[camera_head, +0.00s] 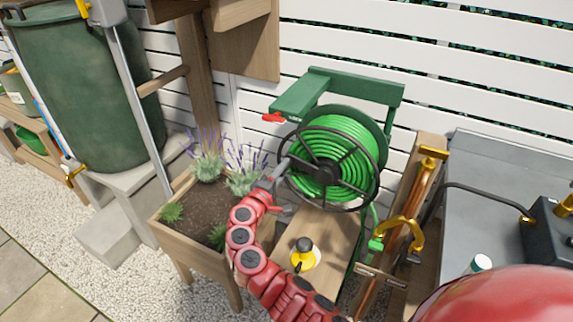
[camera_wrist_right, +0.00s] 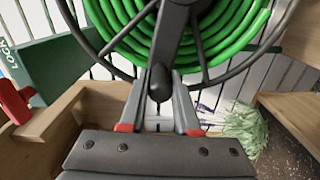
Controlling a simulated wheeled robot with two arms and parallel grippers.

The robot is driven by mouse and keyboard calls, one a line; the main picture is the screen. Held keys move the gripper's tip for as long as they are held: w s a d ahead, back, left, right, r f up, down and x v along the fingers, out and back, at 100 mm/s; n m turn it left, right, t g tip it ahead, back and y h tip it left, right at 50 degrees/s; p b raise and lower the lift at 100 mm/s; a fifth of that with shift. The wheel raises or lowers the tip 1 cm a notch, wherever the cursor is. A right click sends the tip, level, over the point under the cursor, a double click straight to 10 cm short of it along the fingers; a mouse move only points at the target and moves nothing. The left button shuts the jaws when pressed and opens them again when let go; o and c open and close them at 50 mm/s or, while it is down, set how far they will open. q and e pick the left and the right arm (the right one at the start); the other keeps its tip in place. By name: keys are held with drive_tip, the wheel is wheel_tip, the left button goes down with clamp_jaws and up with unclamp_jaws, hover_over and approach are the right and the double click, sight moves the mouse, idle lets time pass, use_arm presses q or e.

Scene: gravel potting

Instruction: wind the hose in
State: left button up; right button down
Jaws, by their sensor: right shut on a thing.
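The hose reel (camera_head: 327,173) stands on a green bracket against the white fence, with the bright green hose (camera_head: 345,140) wound on it in many loops. A length of hose hangs down at the reel's right, with a green end fitting (camera_head: 376,244). My right gripper (camera_head: 281,177) is at the reel's left side. In the right wrist view it (camera_wrist_right: 158,115) is shut on the reel's dark crank handle (camera_wrist_right: 160,82), with the spokes and green coils just beyond. The red lever (camera_head: 273,117) is at the bracket's left; it also shows in the wrist view (camera_wrist_right: 14,98). My left gripper is not in view.
A wooden planter (camera_head: 185,240) with lavender stands left of my right arm. A yellow and black bottle (camera_head: 304,255) stands on a wooden surface below the reel. A brass tap (camera_head: 405,232) and a grey worktop (camera_head: 500,190) are at right, a green barrel (camera_head: 75,90) at left.

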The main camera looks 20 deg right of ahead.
drive_tip(key=shift+w+f+n, duration=0.1)
drive_tip(key=shift+f+n, duration=1.55)
drive_tip(key=shift+n, duration=0.05)
drive_tip(key=c, duration=0.6)
unclamp_jaws()
drive_tip(key=shift+a, duration=0.15)
drive_tip(key=v, duration=1.7)
